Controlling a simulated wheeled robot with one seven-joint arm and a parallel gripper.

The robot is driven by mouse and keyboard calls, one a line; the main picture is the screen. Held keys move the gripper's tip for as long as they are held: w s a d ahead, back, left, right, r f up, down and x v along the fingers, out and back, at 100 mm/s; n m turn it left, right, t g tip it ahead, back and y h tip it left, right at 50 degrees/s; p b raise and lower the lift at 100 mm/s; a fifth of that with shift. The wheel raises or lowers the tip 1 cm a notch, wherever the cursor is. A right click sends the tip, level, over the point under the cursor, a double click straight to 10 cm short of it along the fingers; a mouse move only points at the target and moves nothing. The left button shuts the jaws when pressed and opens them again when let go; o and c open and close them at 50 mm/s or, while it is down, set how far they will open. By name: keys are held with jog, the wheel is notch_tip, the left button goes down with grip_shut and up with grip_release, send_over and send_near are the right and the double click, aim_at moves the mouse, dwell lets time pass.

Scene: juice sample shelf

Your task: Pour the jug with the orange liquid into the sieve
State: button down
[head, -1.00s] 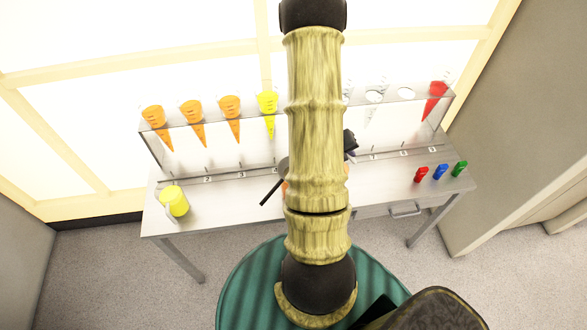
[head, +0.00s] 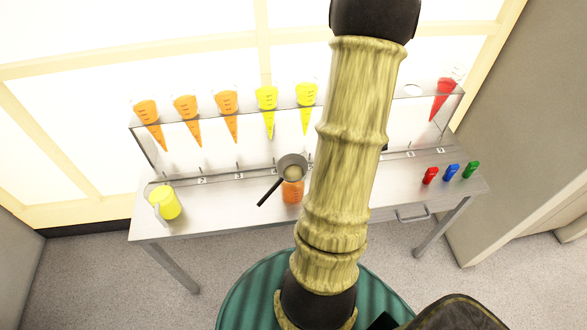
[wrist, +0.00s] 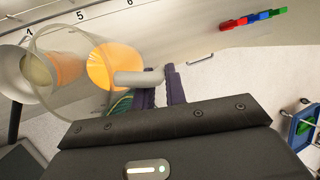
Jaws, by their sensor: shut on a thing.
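My gripper (wrist: 160,84) shows in the wrist view, its dark fingers shut on the pale handle of a clear jug. The held jug (wrist: 112,66) has orange liquid in it, and its clear rim lies toward the left; its exact tilt is hard to tell. The sieve also shows at the left edge of the wrist view (wrist: 37,72), near the jug's rim.
A clear rack (head: 150,136) holds orange, yellow and red cones along the back of the table (head: 230,212). A yellow jug (head: 165,203) stands at the left end. Red (head: 430,175), blue (head: 452,172) and green (head: 473,169) small items lie at the right.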

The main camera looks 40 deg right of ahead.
jog(key=shift+s+d+f+m+t+y+b, duration=0.15)
jog(key=shift+s+d+f+t+y+b, duration=0.3)
jog(key=shift+b, duration=1)
jog(key=shift+s+d+f+m+t+y+b, duration=0.25)
jog(key=shift+s+f+t+y+b, duration=0.4)
jog(key=shift+b, duration=0.8)
jog(key=shift+s+d+f+m+t+y+b, duration=0.1)
jog(key=shift+s+d+f+t+y+b, duration=0.45)
jog(key=shift+b, duration=0.9)
jog(key=shift+w+a+f+h, duration=0.15)
jog(key=shift+w+h, duration=0.1)
jog(key=shift+w, duration=0.25)
jog(key=shift+s, duration=0.2)
jog(key=shift+w, duration=0.15)
